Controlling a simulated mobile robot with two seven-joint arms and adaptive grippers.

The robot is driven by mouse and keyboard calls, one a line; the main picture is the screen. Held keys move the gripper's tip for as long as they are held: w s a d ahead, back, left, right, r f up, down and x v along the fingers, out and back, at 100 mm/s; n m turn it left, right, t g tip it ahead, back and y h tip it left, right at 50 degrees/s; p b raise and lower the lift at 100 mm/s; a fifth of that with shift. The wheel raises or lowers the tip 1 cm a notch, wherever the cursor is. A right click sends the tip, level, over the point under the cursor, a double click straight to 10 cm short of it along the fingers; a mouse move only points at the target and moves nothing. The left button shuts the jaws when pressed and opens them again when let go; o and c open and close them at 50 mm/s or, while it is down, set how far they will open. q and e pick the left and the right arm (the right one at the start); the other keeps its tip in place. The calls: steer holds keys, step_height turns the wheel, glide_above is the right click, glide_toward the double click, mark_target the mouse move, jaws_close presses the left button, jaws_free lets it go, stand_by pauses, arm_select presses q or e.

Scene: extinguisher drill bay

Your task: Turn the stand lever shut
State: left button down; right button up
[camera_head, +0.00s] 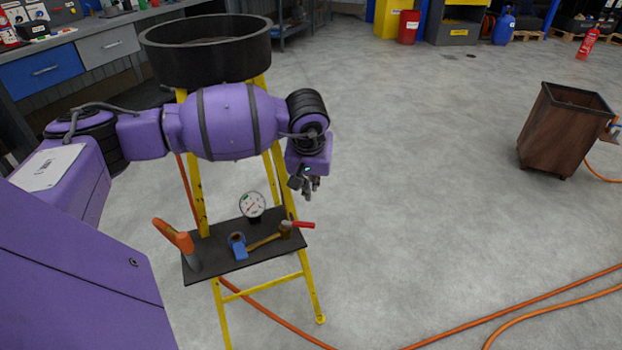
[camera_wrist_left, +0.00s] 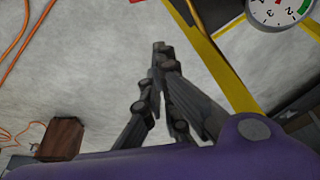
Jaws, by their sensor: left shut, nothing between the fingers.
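The yellow stand (camera_head: 222,310) carries a dark shelf (camera_head: 210,249). At the shelf's right edge a short red lever handle (camera_head: 304,224) sticks out to the right beside a brass-brown part (camera_head: 286,228). My right gripper is in neither view.
A round gauge (camera_head: 252,205), a blue item (camera_head: 237,246) and an orange-handled item (camera_head: 174,235) are on the shelf. A black round tub (camera_head: 207,72) tops the stand. Orange hoses (camera_head: 530,307) cross the floor. A brown bin (camera_head: 561,135) stands right; floor between is clear.

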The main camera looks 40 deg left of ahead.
mark_target(304, 224)
arm_select(q)
steer(key=shift+s+d+f, duration=0.2)
steer(key=shift+s+f, duration=0.15)
steer(key=shift+f, duration=0.45)
steer(key=shift+s+d+f, duration=0.2)
steer(key=shift+s+f, duration=0.1)
steer(key=shift+f, duration=0.45)
steer(key=shift+s+d+f, duration=0.2)
steer(key=shift+s+f, duration=0.15)
steer(key=shift+f, duration=0.45)
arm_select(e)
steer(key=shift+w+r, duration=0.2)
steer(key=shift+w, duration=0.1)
